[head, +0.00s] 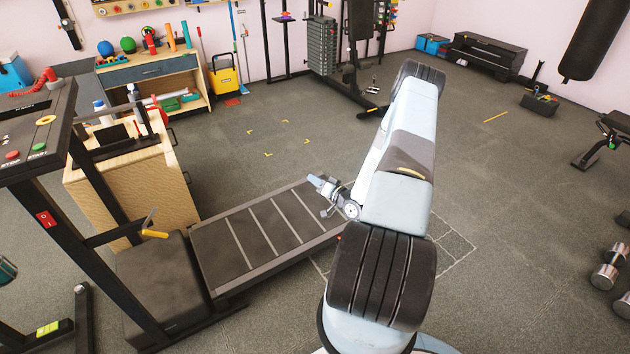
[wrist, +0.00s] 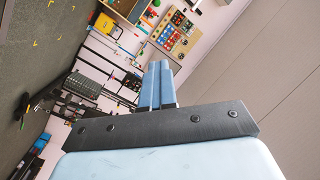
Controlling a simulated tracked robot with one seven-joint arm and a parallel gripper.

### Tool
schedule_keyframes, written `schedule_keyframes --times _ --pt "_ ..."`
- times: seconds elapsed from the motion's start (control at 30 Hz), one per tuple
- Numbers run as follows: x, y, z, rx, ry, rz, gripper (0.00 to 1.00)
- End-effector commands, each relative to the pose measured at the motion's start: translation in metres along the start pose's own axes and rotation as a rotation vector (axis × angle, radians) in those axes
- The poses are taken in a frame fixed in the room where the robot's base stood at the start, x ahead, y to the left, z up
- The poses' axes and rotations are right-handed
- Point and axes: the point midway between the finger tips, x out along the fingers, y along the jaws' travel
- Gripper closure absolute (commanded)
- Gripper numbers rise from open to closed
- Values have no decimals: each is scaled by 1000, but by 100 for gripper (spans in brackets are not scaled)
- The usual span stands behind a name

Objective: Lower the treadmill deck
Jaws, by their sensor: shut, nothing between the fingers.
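The treadmill deck (head: 262,238), a dark belt with pale cross stripes, extends right from the black motor cover (head: 160,280). It looks low, but I cannot tell whether its far end touches the floor. A lever with a yellow handle (head: 154,234) sits on the treadmill frame above the motor cover. The console (head: 35,130) with red and green buttons is at the left. My gripper (head: 318,182) is shut and empty, in front of the deck's right end in the head view and apart from the lever. Its closed fingers (wrist: 157,84) also show in the wrist view.
A wooden cabinet (head: 120,190) stands close behind the treadmill. A workbench (head: 150,75), yellow bucket (head: 223,80) and weight machine (head: 325,50) are farther back. Dumbbells (head: 607,275) lie at the right. Floor behind and right of the deck is mostly clear.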

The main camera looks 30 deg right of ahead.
Motion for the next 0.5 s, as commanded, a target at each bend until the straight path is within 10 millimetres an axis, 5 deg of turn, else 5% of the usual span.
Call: schedule_keyframes --times 0.1,0.5 --pt "0 0 0 0 0 0 98" --pt "0 0 0 0 0 0 59"
